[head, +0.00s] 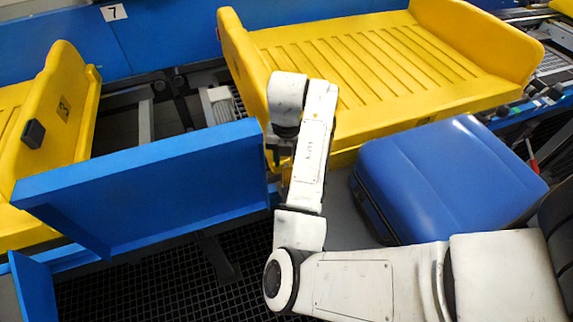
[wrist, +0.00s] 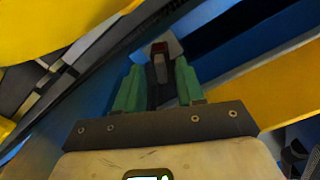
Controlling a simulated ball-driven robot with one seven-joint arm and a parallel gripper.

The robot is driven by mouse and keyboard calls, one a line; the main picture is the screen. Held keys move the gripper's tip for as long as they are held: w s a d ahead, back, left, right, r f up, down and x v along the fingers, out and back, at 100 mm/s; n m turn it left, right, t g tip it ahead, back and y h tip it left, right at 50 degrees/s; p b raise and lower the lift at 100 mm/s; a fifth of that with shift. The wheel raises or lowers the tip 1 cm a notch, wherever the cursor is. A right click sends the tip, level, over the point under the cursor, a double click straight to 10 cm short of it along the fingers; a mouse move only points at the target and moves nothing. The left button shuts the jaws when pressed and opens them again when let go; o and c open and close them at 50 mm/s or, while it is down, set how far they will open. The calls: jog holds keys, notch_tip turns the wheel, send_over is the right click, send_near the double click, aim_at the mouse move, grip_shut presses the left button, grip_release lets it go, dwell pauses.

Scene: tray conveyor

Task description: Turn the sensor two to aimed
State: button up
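In the wrist view my gripper (wrist: 160,80) shows two green fingers standing apart. A small grey and dark device with a red face (wrist: 158,60) shows between and just beyond the fingertips. It looks like a sensor, but I see no number on it. I cannot tell whether the fingers touch it or it sits a little beyond them. Its aim is not clear. In the head view my arm hides this device and most of my gripper, beside the right end of the blue side panel (head: 150,185).
A large yellow tray (head: 370,60) lies behind my arm, and another yellow tray (head: 75,90) bears a small dark block (head: 33,133) at the left. Dark grating (head: 150,290) covers the floor.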

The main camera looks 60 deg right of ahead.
jog(key=shift+f, duration=0.9)
grip_shut()
